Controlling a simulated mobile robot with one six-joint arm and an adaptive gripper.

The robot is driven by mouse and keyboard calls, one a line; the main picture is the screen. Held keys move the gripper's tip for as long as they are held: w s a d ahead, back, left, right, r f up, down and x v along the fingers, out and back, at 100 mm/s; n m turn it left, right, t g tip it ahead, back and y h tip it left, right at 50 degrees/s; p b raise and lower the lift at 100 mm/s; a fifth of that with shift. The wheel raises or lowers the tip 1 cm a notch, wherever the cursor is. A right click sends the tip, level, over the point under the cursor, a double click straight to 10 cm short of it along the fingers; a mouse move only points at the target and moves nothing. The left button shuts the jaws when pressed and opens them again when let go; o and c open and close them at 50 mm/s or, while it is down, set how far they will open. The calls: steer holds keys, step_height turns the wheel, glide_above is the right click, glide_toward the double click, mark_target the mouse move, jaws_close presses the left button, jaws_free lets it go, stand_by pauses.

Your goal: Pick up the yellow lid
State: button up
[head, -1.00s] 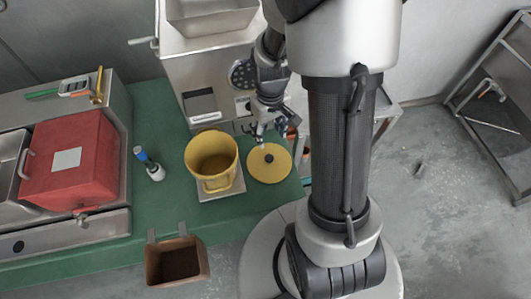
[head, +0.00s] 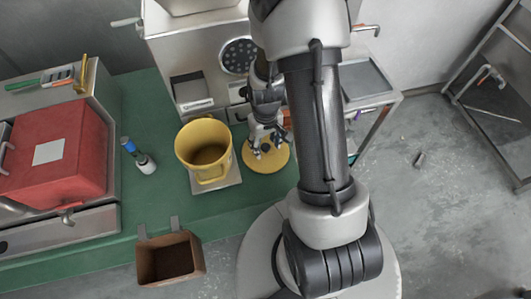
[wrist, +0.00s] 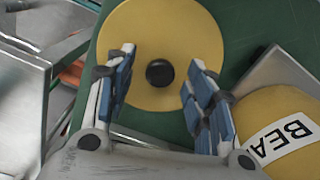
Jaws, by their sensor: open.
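The yellow lid (head: 272,163) lies flat on the green counter, just right of the yellow bucket. It is a round disc with a black knob at its centre. In the wrist view the lid (wrist: 190,30) fills the upper middle, and its black knob (wrist: 159,72) shows between my fingers. My gripper (head: 262,151) is above the lid and partly hides it in the head view. In the wrist view my gripper (wrist: 158,85) is open and empty, with blue-padded fingers on either side of the knob and a gap to each.
The yellow bucket (head: 186,142), labelled in the wrist view (wrist: 250,105), stands on a scale (head: 228,183) close to the lid. The steel grinder (head: 205,50) stands behind. A red container (head: 85,165) is at left, and a brown bin (head: 150,265) hangs at the counter's front edge.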

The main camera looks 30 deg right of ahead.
steer(key=shift+c, duration=0.3)
steer(key=c, duration=1.1)
